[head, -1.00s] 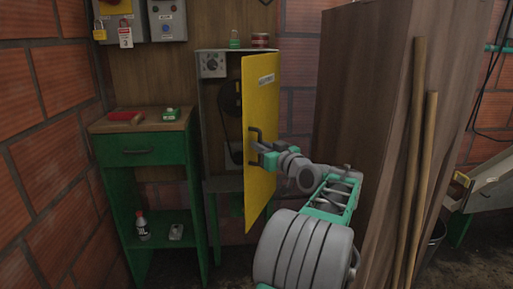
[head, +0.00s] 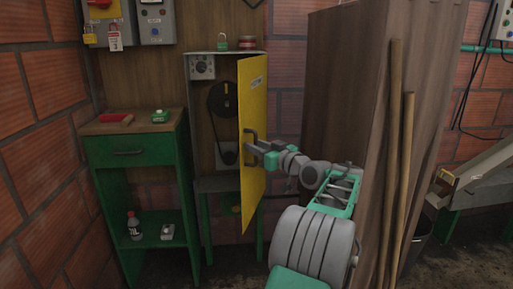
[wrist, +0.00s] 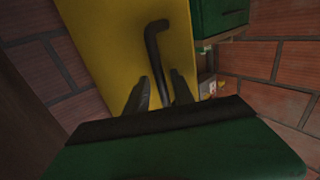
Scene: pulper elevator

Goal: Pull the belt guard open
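The yellow belt guard (head: 254,140) is a tall door on the grey cabinet, hinged at its right side and swung well out. The pulley (head: 223,100) inside is in plain view. A dark bar handle (head: 249,147) stands on the guard's face, and it also shows in the wrist view (wrist: 154,55). My gripper (head: 261,148) is at the handle. In the wrist view its two fingers (wrist: 159,78) stand apart, one on each side of the handle, with gaps seeming to show beside the bar. Contact with the bar cannot be made out.
A green side table (head: 137,128) with a red tray stands left of the cabinet. A tall brown wooden panel (head: 340,90) and two wooden poles (head: 395,150) stand close to my arm on the right. Some floor is clear in front of the cabinet.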

